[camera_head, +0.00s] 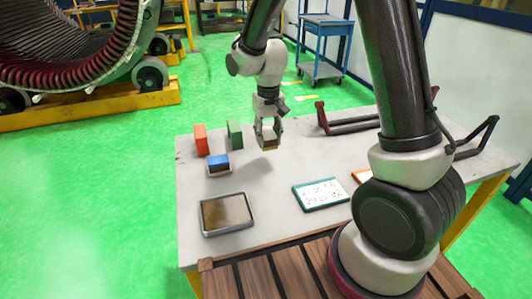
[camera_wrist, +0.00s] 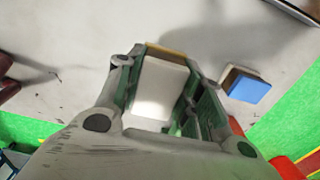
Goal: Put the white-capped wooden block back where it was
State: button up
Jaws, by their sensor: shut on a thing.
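The white-capped wooden block (camera_head: 269,143) is held between the fingers of my gripper (camera_head: 268,134), a little above the table, with a shadow on the tabletop below it. In the wrist view my gripper (camera_wrist: 160,92) is shut on the block, whose white top (camera_wrist: 158,88) faces the camera and whose wooden edge (camera_wrist: 170,53) shows at the far side. The block looks roughly upright. The spot where it stood before cannot be told from these frames.
A blue-topped block (camera_head: 218,162) stands left of my gripper, with an orange block (camera_head: 201,140) and a green block (camera_head: 234,134) behind. A brown-bottomed tray (camera_head: 226,214) and a green-framed board (camera_head: 321,194) lie nearer. Dark bar frames (camera_head: 345,125) lie right. The table (camera_head: 270,190) is bare between them.

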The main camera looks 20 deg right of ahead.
notch_tip(320, 180, down, 7)
jog(key=shift+r, duration=0.2)
jog(key=shift+f, duration=0.1)
jog(key=o, duration=1)
jog(key=shift+c, duration=0.2)
